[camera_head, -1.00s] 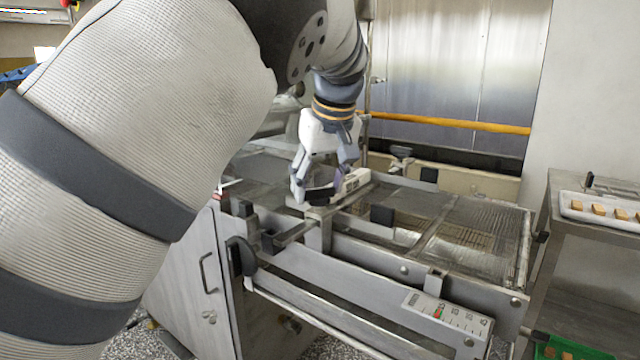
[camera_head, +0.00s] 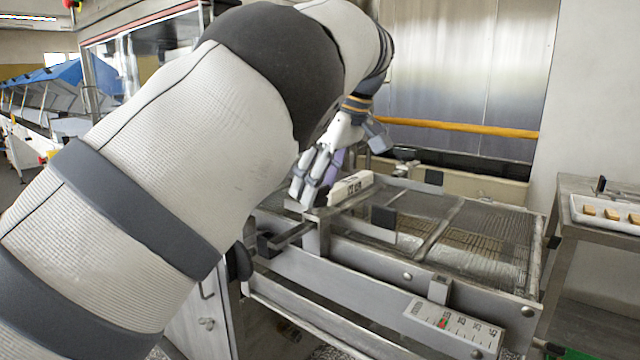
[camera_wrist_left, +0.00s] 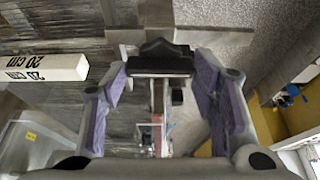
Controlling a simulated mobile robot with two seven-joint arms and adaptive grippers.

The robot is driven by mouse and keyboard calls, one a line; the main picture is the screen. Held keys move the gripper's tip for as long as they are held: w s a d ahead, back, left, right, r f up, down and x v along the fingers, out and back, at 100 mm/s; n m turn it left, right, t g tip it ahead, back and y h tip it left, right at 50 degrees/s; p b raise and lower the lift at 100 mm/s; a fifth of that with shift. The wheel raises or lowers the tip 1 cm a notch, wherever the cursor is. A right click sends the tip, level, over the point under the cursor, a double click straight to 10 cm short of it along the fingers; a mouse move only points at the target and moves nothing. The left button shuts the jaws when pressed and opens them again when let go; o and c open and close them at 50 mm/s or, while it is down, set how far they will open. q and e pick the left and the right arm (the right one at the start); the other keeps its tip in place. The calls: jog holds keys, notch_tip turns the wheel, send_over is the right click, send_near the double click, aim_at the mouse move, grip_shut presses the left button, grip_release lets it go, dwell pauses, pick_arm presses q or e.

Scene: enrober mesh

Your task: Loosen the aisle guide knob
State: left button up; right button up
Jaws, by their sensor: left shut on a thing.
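My left gripper (camera_head: 310,190) reaches down over the near rail of the enrober from the left. Its fingers are shut on the black aisle guide knob (camera_wrist_left: 160,58), which lies between the two purple-padded fingertips in the left wrist view. In the head view the fingers hide most of the knob. The guide's grey bar (camera_head: 293,234) runs below the gripper. A white block marked 20 cm (camera_head: 350,187) stands just right of the fingers; it also shows in the left wrist view (camera_wrist_left: 45,68). My right gripper is not in view.
A wire mesh belt (camera_head: 490,240) lies to the right. Another knob-like fitting (camera_head: 405,153) stands at the far rail. A scale plate (camera_head: 455,325) is on the front rail. A side table carries a white tray (camera_head: 590,222) with brown pieces. A yellow bar (camera_head: 460,127) crosses behind.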

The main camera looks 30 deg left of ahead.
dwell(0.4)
pick_arm(q)
jog(key=o, duration=1.1)
jog(key=shift+o, duration=0.2)
jog(key=shift+r, duration=0.1)
jog(key=v, duration=0.2)
jog(key=shift+w+d+r, duration=0.1)
jog(key=shift+r, duration=0.3)
jog(key=s+d, duration=0.1)
jog(key=d, duration=1.1)
